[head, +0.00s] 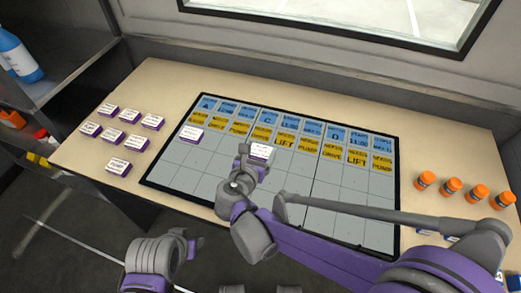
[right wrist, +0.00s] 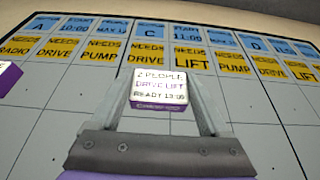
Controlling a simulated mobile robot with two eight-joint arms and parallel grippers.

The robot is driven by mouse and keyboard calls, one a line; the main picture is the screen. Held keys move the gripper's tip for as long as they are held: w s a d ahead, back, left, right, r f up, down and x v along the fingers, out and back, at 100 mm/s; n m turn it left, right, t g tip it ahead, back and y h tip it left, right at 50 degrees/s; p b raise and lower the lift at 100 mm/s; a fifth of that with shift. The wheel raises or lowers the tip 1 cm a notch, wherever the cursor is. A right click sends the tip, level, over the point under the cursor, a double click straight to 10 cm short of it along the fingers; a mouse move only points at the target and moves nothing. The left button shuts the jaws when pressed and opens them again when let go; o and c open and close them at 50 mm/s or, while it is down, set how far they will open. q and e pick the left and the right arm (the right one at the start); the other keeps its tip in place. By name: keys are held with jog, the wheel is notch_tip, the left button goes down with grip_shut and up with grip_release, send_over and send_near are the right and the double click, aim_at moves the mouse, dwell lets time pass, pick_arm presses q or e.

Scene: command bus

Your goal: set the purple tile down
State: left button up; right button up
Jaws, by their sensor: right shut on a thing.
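The purple tile (head: 261,151) has a white top and purple sides. In the right wrist view the tile (right wrist: 160,90) reads "2 PEOPLE, DRIVE LIFT, READY 13:00". My right gripper (head: 252,163) is shut on it, with one finger on each side in the right wrist view (right wrist: 163,105). The tile is over the middle of the board (head: 220,188), just below the yellow "NEEDS" labels. I cannot tell whether it touches the board. My left gripper (head: 185,245) is low in the head view, off the table's front edge; its jaws are unclear.
Another purple tile (head: 190,134) lies on the board's left part. Several similar tiles (head: 119,166) lie on the table to the left. The board's lower grey cells look empty. Shelves with a blue bottle (head: 18,55) are far left.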

jog(key=o, duration=1.2)
jog(key=shift+f, duration=0.1)
jog(key=shift+o, duration=0.2)
jog(key=shift+r, duration=0.25)
jog(key=p+v, duration=0.1)
jog(key=v, duration=1.1)
jog(key=shift+p, duration=0.35)
